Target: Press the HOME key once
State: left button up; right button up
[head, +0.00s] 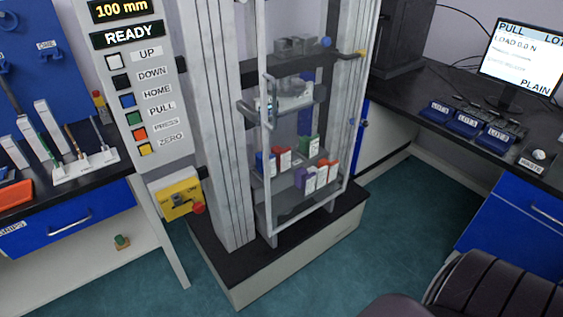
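The HOME key (128,101) is a small blue square button on the white control panel (125,35) at the upper left in the head view. Its HOME label (157,92) is to its right. It is third in a column, below the white UP key (114,62) and the black DOWN key (120,82). Below it are the green PULL key (134,117), the orange PRESS key (139,134) and the yellow ZERO key (145,150). The display (122,34) reads READY, with 100 mm above. Neither of my grippers is in view. Nothing covers the keys.
A yellow box with a red knob (198,208) sits below the panel. The tall test frame (215,130) stands right of it, with several coloured boxes behind its guard. A left bench (70,175) holds racks. A dark ribbed chair (480,290) is at lower right.

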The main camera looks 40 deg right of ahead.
aim_at(128, 101)
jog(key=l+u, duration=0.15)
jog(key=l, duration=0.35)
jog(key=l+u, duration=0.2)
jog(key=l, duration=0.3)
jog(key=k+l+u, duration=0.15)
jog(key=l, duration=0.35)
